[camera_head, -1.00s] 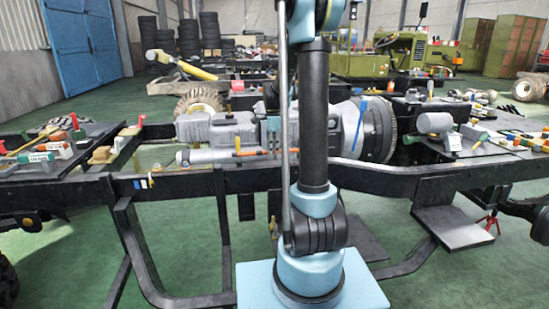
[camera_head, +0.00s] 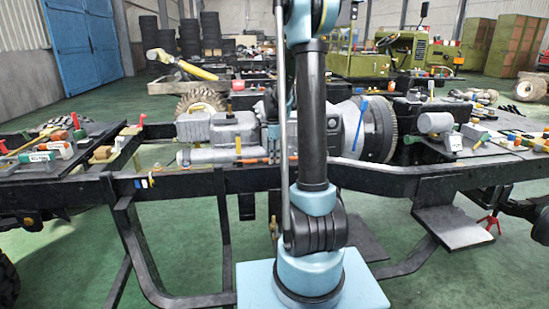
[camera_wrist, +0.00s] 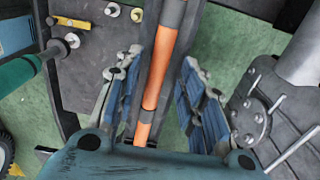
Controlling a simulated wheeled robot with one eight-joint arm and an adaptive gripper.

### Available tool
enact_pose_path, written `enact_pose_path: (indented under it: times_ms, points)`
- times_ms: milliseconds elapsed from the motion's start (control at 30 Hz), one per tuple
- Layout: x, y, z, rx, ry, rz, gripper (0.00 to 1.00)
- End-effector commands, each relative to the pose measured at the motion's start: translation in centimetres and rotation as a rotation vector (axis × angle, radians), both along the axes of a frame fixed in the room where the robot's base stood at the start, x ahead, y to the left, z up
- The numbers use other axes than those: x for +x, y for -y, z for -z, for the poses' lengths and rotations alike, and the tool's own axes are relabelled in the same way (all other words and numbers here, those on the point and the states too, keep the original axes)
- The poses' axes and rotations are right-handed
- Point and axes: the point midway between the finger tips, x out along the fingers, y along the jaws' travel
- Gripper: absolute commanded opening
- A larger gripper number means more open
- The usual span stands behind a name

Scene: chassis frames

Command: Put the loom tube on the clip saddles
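The loom tube (camera_wrist: 165,55) is orange with dark grey bands. In the wrist view it runs lengthwise between the two blue-padded fingers of my gripper (camera_wrist: 161,68). My gripper is open, with a narrow gap on each side of the tube. In the head view a short orange stretch of tube (camera_head: 256,161) shows along the near frame rail, in front of the grey gearbox. My arm column hides the rest of it and my gripper. I cannot make out the clip saddles clearly.
The near chassis rail (camera_head: 385,180) crosses the head view. The grey gearbox (camera_head: 215,128) lies behind it. Left and right boards (camera_head: 45,165) carry several tools and parts. In the wrist view a green-handled tool (camera_wrist: 20,74) and several bolts lie left of the tube.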

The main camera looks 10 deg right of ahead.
Motion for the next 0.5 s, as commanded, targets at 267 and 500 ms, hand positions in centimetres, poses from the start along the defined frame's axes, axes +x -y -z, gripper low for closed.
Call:
enact_pose_path:
  times_ms: [267,500]
  points:
    - [0.0,0.0,-1.0,0.0,0.0,0.0,0.36]
    - [0.0,0.0,-4.9,0.0,0.0,0.0,0.36]
